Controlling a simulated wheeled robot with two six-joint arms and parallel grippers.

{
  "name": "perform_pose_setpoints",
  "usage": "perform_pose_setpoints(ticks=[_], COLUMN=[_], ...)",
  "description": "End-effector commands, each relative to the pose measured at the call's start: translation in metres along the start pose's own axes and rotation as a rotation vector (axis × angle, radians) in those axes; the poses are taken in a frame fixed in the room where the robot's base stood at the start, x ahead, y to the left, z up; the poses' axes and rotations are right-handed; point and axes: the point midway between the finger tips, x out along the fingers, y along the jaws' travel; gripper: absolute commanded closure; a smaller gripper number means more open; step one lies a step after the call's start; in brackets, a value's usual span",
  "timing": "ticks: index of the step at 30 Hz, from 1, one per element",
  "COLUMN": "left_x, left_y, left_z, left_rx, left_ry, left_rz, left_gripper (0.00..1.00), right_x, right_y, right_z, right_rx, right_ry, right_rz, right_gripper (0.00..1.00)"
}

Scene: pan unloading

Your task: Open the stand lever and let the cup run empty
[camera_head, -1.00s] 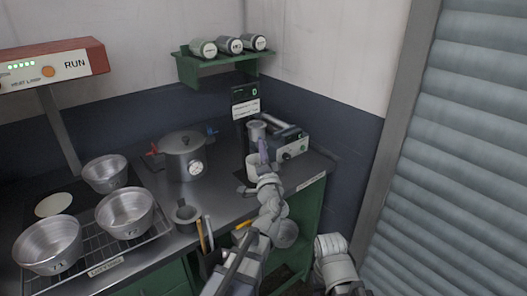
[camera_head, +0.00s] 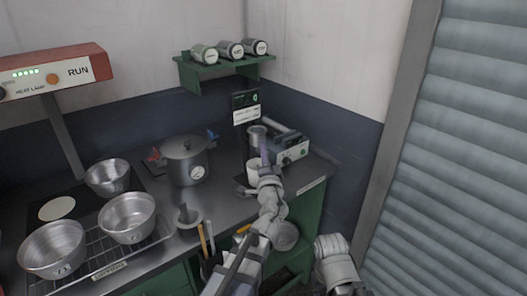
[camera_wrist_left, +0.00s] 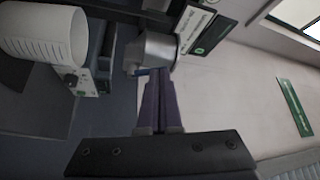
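A small metal cup (camera_head: 257,135) sits raised at the back of the counter, under a small display. It also shows in the left wrist view (camera_wrist_left: 152,50), just beyond my fingertips. A small blue piece (camera_wrist_left: 147,72), perhaps the stand lever, shows below this cup at the fingertips; I cannot tell if they touch it. A white cup (camera_head: 252,168) stands lower, beside my gripper, and looms at the upper left of the wrist view (camera_wrist_left: 45,35). My left gripper (camera_head: 264,150) has its purple fingers together, with nothing clearly between them (camera_wrist_left: 161,75). My right gripper is not visible.
A grey device (camera_head: 291,151) stands right of the metal cup. A lidded pot with a gauge (camera_head: 187,165) is at the left. Several metal pans (camera_head: 128,217) occupy the left counter and rack. A green shelf (camera_head: 220,68) with jars hangs above.

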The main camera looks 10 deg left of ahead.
Motion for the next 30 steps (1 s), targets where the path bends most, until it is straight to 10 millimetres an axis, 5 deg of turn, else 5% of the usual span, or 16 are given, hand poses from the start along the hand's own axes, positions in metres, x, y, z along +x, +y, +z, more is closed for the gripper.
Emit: perform_pose_setpoints(ticks=[21,30], left_x=[0.017,0.020], left_y=[-0.011,-0.002], left_z=[-0.024,-0.030], left_rx=[0.479,0.572], left_ry=[0.000,0.002], left_rz=[0.322,0.382], left_gripper=[1.00,1.00], right_x=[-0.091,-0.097], right_y=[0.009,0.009], right_z=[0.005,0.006], right_rx=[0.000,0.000], right_ry=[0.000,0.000], right_rz=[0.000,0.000], right_gripper=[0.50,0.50])
